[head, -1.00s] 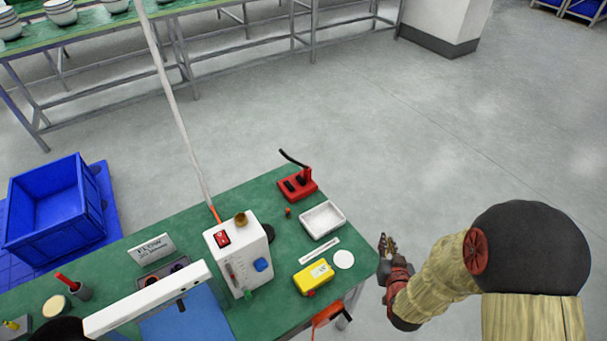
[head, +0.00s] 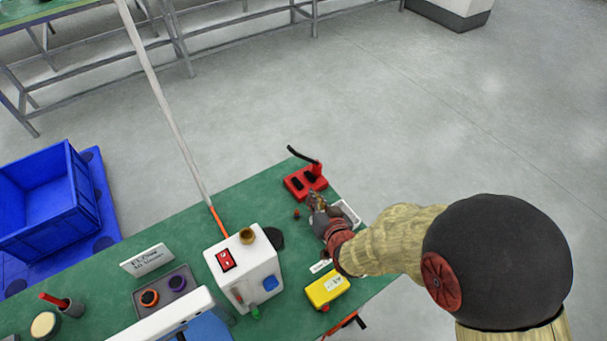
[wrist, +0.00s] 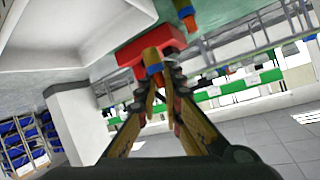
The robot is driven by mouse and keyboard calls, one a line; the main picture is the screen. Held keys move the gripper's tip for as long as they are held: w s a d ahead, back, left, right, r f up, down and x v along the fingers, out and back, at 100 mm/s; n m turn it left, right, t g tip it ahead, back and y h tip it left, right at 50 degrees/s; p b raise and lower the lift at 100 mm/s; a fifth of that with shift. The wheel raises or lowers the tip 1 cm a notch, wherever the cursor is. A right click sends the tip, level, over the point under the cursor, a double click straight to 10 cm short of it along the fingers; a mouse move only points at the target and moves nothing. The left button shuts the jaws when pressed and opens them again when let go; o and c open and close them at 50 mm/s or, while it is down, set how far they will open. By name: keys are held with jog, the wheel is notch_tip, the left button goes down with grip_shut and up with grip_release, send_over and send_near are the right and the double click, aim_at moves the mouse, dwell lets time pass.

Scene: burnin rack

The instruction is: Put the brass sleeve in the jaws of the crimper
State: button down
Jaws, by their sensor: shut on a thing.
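The brass sleeve (wrist: 154,60), a brass-orange piece with a blue band, sits between the fingertips of my gripper (wrist: 158,82) in the wrist view. My gripper (head: 315,198) is shut on it, in front of the crimper and beside the white tray in the head view. I cannot make out the sleeve there. The crimper (head: 305,183) is a red base with black parts and a raised black lever at the bench's back right. In the wrist view a red block, likely the crimper (wrist: 176,40), shows behind the sleeve. Its jaws cannot be made out.
A white tray (head: 353,212) is partly hidden by my gripper. A small red piece (head: 296,213) stands left of my gripper. A yellow box (head: 327,291) and a white machine (head: 246,272) stand nearer. Bare green bench (head: 265,204) lies left of the crimper.

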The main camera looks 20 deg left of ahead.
jog(key=w+a, duration=0.1)
jog(key=w, duration=0.1)
jog(key=w+a+b, duration=0.1)
jog(key=w+a, duration=0.1)
jog(key=w, duration=0.1)
jog(key=w+a, duration=0.1)
jog(key=w, duration=0.1)
jog(key=shift+w+a+b, duration=0.15)
jog(key=shift+a+b, duration=0.15)
jog(key=b+x, duration=0.1)
jog(key=x, duration=0.2)
jog(key=shift+w+a+r, duration=0.1)
jog(key=shift+w+a, duration=0.05)
jog(key=shift+w, duration=0.05)
jog(key=shift+f, duration=0.2)
jog(key=shift+f+b, duration=0.15)
jog(key=shift+b, duration=0.2)
jog(key=c, duration=2)
grip_release()
jog(key=shift+o, duration=0.2)
